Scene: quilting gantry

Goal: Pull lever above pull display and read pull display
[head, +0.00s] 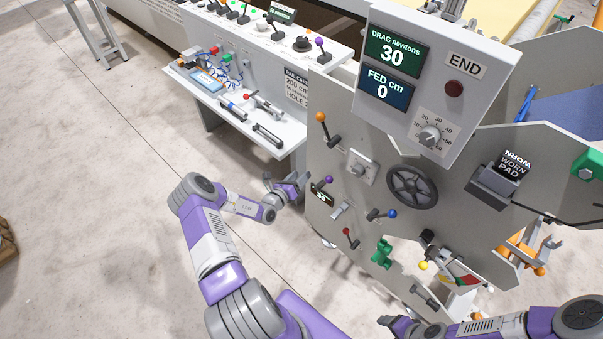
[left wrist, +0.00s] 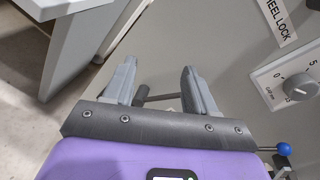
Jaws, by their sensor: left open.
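In the head view, a lever with a purple knob (head: 328,180) stands out from the grey machine panel. Just below it is a small dark display (head: 323,197) with light characters too small to read surely. My left gripper (head: 287,181) is open and empty, a little left of this lever. In the left wrist view, my left gripper (left wrist: 160,80) has its fingers wide apart. A dark rod (left wrist: 160,97) shows between them; I cannot tell which lever it belongs to. The small display cannot be made out there. My right gripper (head: 400,322) is low in the head view, its jaw gap unclear.
The panel carries a handwheel (head: 411,188), a blue-knob lever (head: 391,213), an orange-knob lever (head: 320,117) and a red-knob lever (head: 346,231). An upper box (head: 440,65) reads DRAG newtons 30 and FED cm 0. A white tool shelf (head: 285,138) stands behind.

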